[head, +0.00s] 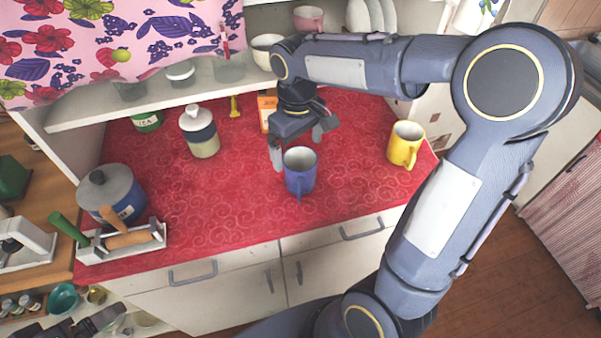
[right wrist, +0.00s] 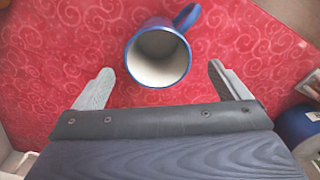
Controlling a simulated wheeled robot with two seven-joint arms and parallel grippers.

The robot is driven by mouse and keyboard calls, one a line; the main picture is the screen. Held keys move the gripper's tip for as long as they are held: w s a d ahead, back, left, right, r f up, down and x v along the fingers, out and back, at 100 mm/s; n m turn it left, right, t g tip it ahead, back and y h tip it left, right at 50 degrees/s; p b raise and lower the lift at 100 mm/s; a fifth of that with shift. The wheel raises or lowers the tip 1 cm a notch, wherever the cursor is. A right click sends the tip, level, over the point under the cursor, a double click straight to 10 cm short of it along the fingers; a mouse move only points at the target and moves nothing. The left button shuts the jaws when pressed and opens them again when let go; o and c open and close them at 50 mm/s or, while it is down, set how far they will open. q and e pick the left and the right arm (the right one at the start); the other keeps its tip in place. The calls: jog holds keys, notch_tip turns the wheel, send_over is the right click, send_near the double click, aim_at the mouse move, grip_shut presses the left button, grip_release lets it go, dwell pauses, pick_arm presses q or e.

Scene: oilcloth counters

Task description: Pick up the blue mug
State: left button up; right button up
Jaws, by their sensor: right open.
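The blue mug (head: 300,180) stands upright on the red oilcloth counter (head: 235,215), with a pale inside and its handle toward the front edge. In the right wrist view the mug (right wrist: 160,28) lies ahead of the fingertips, roughly centred between them, with its handle at the upper right. My right gripper (head: 297,148) is just behind the mug in the head view. Its fingers are spread and empty, and they also show apart in the right wrist view (right wrist: 160,82). I cannot tell whether a finger touches the mug. My left gripper is not in view.
A yellow mug (head: 404,148) stands to the right. A canister (head: 200,135), an orange box (head: 268,110) and a green jar (head: 146,121) stand behind. A blue pot (head: 118,203) and a utensil rack (head: 128,245) are at left. The counter left of the mug is clear.

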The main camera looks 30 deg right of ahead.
aim_at(301, 166)
jog(key=f, duration=0.4)
jog(key=f+p, duration=0.1)
jog(key=f, duration=0.1)
jog(key=shift+s+d, duration=0.25)
jog(key=shift+s, duration=0.1)
jog(key=shift+c, duration=0.4)
jog(key=c, duration=1.2)
